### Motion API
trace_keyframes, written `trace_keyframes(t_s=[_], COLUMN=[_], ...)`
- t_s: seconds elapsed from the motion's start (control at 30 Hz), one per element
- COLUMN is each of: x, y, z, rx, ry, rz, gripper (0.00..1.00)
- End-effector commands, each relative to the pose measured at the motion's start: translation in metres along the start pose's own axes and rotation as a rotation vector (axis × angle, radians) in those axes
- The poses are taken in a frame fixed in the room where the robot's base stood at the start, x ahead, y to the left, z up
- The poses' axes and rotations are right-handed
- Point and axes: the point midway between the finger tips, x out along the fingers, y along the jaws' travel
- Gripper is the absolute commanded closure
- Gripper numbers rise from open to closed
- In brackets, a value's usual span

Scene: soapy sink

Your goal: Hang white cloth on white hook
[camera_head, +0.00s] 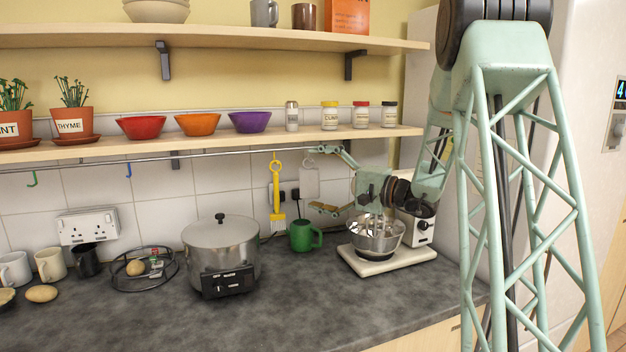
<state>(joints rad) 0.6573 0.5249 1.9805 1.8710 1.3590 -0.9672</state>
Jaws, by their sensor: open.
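My gripper (323,180) is open in front of the tiled wall, just below the rail. One finger is near the rail and the other is lower, above the green mug. A small pale, whitish flat piece (309,183) hangs below the rail, just left of the space between my fingers. It may be the white cloth; at this size I cannot tell for sure. I cannot tell whether my fingers touch it. The white hook cannot be made out clearly; the top of the pale piece is close to my upper finger.
A green mug (301,236), a mixer (378,242) and a steel pot (221,250) stand below. The front counter is clear.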

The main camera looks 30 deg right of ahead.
Motion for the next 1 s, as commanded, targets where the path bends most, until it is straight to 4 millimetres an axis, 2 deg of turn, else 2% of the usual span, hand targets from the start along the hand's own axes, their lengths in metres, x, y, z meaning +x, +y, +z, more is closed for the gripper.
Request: trace_keyframes(t_s=[0.03,0.37,1.0], x=[-0.001,-0.018,-0.09], y=[-0.002,-0.002,-0.002], z=[-0.005,-0.005,0.001], rx=[-0.006,-0.006,-0.003], ry=[0.007,0.009,0.003], rz=[-0.002,0.0,-0.001], gripper=[0.08,0.08,0.08])
